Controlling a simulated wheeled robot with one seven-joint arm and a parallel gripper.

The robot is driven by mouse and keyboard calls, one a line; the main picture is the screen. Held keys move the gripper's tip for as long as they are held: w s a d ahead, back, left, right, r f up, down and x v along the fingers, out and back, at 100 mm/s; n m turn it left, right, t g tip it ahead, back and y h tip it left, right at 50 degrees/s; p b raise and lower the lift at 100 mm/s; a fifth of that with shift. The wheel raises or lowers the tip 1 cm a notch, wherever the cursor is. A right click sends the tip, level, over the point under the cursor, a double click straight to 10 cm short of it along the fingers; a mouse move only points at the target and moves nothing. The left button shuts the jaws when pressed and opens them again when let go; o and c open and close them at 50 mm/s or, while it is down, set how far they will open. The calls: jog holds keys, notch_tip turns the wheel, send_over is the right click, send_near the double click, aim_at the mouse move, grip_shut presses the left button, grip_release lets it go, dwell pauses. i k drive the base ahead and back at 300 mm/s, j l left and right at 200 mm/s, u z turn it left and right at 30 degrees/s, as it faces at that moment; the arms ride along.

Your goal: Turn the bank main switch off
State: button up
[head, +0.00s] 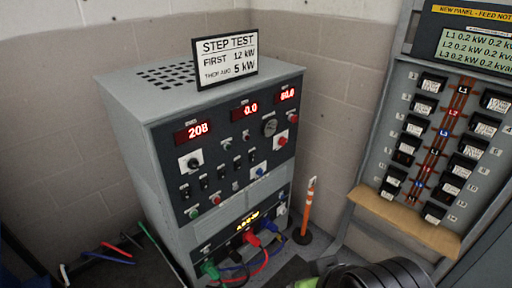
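The grey load bank cabinet (165,240) stands in the middle of the head view, its dark control panel (228,190) facing front right. The panel has a black rotary knob on a white plate (190,163) at left, a red knob (282,141) at right, and a blue knob (260,173) lower down. Several small black toggles and green and red buttons sit between them. The labels are too small to read, so I cannot tell which is the bank main switch or its position. Red displays (196,131) read 208, 0.0 and about 60.0. My gripper is not recognizable in view.
A STEP TEST sign (228,61) stands on the cabinet. Colored cables (262,250) plug in low on its front. An orange post (309,207) stands right of it. A breaker panel (440,140) is at right. A black ribbed object (385,276) fills the bottom right.

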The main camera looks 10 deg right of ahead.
aim_at(283, 140)
jog(key=i+l, duration=0.25)
jog(key=i, duration=0.2)
jog(key=i+l+z, duration=0.15)
jog(key=i, duration=0.35)
jog(key=i+l, duration=0.3)
jog(key=i, duration=0.15)
jog(key=z, duration=0.05)
